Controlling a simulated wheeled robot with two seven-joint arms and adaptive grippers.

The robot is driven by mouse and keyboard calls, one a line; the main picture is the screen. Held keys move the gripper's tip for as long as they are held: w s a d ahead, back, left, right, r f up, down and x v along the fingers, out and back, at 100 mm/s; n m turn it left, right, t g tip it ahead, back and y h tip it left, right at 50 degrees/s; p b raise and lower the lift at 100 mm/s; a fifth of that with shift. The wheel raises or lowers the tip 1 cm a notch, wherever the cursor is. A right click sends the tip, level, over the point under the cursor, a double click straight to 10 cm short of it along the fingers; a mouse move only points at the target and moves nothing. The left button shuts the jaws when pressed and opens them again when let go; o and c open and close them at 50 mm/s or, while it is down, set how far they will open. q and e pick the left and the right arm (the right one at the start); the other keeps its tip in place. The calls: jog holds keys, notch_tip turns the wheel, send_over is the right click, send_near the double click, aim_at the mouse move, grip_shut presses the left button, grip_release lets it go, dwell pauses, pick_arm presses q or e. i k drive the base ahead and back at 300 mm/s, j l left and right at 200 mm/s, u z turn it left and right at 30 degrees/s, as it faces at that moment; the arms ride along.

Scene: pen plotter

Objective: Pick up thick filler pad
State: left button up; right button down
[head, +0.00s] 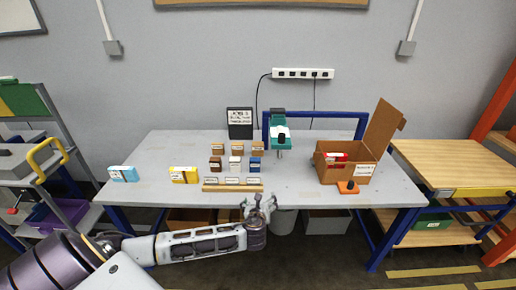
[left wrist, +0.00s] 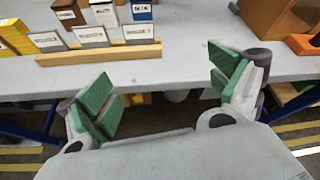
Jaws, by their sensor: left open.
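I cannot tell for sure which thing is the thick filler pad. Three flat grey labelled pieces stand in a slotted wooden holder (head: 232,188) at the table's front; the holder also shows in the left wrist view (left wrist: 100,53). Their labels are too small to read. My left gripper (head: 262,204) is at the table's front edge, just right of the holder. In the left wrist view, its green-padded fingers (left wrist: 165,92) are wide apart with nothing between them. The holder is beyond and to the left of them. My right gripper is not in view.
Small labelled boxes (head: 236,163) stand behind the holder. A yellow box (head: 184,175) and a blue-white box (head: 123,174) are to the left. A teal plotter (head: 281,144) stands behind. An open cardboard box (head: 360,169) and an orange item (head: 347,187) are at right.

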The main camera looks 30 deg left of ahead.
aim_at(257, 147)
jog(key=i+j, duration=0.95)
jog(key=i, duration=0.1)
